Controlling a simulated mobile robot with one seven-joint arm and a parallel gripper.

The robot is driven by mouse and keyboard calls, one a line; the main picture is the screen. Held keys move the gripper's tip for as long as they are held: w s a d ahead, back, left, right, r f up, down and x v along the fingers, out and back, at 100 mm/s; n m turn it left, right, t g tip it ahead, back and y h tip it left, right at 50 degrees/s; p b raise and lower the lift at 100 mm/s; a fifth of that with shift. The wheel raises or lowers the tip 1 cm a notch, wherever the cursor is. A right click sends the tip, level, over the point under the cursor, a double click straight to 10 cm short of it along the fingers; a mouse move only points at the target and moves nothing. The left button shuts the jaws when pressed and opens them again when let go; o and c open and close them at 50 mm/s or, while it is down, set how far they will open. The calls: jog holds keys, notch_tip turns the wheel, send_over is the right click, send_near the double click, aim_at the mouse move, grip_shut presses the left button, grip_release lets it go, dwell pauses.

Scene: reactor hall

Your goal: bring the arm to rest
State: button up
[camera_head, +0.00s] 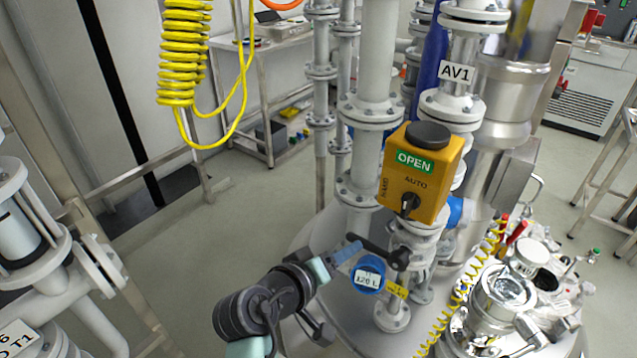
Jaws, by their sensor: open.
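My arm reaches in from the bottom of the picture, with dark joints and pale teal bands. My gripper (345,253) appears at its upper right end, small and partly hidden, with its jaws open. It is close to the black lever handle (377,250) on the pipe fitting. Whether it touches the handle I cannot tell. I see nothing held in it.
A yellow valve box (422,180) reading OPEN stands above the lever, below the AV1 label (456,71). A blue 120 L tag (368,278) is just right of my arm. Vertical pipes (372,70) rise behind. Open floor (200,260) lies to the left.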

notch_tip(320, 180, up, 33)
jog(key=a+m+t+y+p, duration=0.3)
jog(key=t+y, duration=0.1)
jog(key=t, duration=0.5)
jog(key=s+r+t+y, duration=0.2)
jog(key=s+r+t, duration=0.2)
jog(key=s+r, duration=0.4)
jog(key=s+r+t+y+p, duration=0.1)
jog(key=s+r+t, duration=0.3)
jog(key=s+r, duration=0.4)
notch_tip(320, 180, up, 6)
jog(key=shift+s+a+f+y, duration=0.15)
jog(key=shift+a+f+y, duration=0.05)
jog(key=shift+a+y, duration=0.2)
